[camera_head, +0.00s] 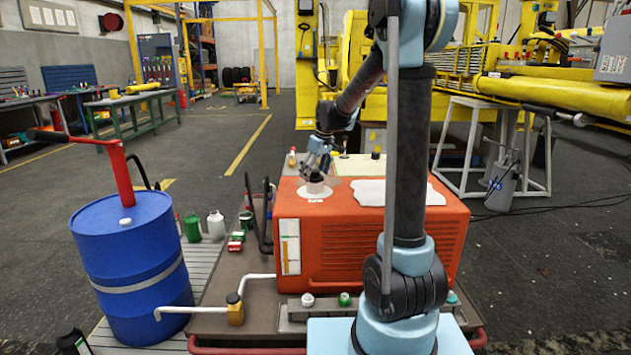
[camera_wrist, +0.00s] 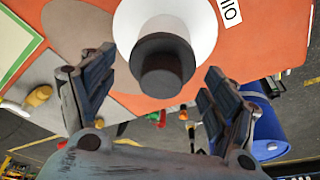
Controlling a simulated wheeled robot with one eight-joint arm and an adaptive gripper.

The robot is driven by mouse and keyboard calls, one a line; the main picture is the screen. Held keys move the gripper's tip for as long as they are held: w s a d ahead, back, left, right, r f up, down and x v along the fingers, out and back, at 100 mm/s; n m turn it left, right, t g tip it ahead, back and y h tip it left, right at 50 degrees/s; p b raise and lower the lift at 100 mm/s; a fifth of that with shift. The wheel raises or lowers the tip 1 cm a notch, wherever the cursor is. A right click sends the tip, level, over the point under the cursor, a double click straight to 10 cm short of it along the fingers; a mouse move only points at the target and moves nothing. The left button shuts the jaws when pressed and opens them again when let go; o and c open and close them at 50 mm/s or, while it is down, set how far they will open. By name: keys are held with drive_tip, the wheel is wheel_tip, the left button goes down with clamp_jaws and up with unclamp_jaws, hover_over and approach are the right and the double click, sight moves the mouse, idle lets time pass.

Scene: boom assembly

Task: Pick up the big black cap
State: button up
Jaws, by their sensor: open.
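In the wrist view my gripper (camera_wrist: 155,78) is open, with one finger on each side of the cap. I see gaps between the cap and both fingers; I cannot tell how far down the fingertips reach.
A blue drum (camera_head: 130,262) with a red pump stands at the left. A small dark item (camera_head: 376,153) sits on a pale surface behind the box. Black hose handles (camera_head: 264,218) rise beside the box's left end. Small bottles (camera_head: 216,226) and cans stand between drum and box.

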drive_tip(key=shift+c, duration=0.2)
drive_tip(key=c, duration=1.2)
drive_tip(key=shift+o, duration=0.2)
drive_tip(key=shift+r, duration=0.15)
